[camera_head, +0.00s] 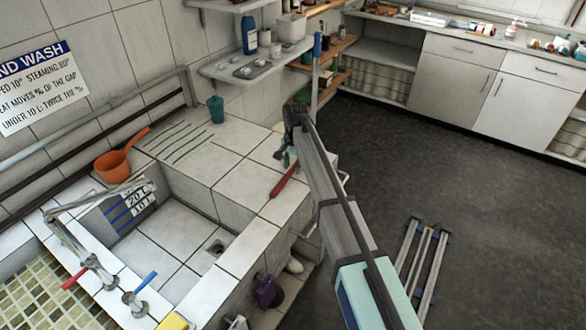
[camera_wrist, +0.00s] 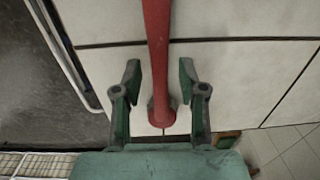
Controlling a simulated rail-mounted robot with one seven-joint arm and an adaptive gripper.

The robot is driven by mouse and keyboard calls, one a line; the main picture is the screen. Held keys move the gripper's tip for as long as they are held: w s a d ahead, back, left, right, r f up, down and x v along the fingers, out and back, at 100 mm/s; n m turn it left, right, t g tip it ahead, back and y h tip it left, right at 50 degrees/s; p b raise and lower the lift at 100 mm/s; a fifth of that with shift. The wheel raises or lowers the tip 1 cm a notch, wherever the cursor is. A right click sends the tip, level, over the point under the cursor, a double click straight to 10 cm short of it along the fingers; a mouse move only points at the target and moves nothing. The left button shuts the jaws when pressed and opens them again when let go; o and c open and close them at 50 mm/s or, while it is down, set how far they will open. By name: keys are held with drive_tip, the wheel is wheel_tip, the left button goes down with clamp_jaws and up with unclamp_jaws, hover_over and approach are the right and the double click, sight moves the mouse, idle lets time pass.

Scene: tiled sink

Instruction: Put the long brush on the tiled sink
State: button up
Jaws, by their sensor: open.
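A long red handle (camera_head: 284,180), seemingly the long brush, lies on the white tiled ledge of the sink (camera_head: 238,187) near its right edge. Its far part is hidden by my arm and gripper in the head view. In the wrist view the red handle (camera_wrist: 158,40) runs down between my fingers and flares at its near end; no bristles show. My gripper (camera_head: 285,158) is over the ledge at the handle. In the wrist view my gripper (camera_wrist: 158,75) is open, one finger on each side of the handle, with gaps on both sides.
An orange pan (camera_head: 113,166) and a teal cup (camera_head: 216,109) stand on the sink's back ledges. A faucet (camera_head: 90,255) is at the left. A blue-topped pole (camera_head: 316,70) stands behind my gripper. The basin and middle ledge have free room.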

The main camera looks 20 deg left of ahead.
sight(294, 167)
wheel_tip(294, 167, up, 11)
drive_tip(key=b, duration=0.2)
drive_tip(key=shift+d+f, duration=0.15)
idle(0.3)
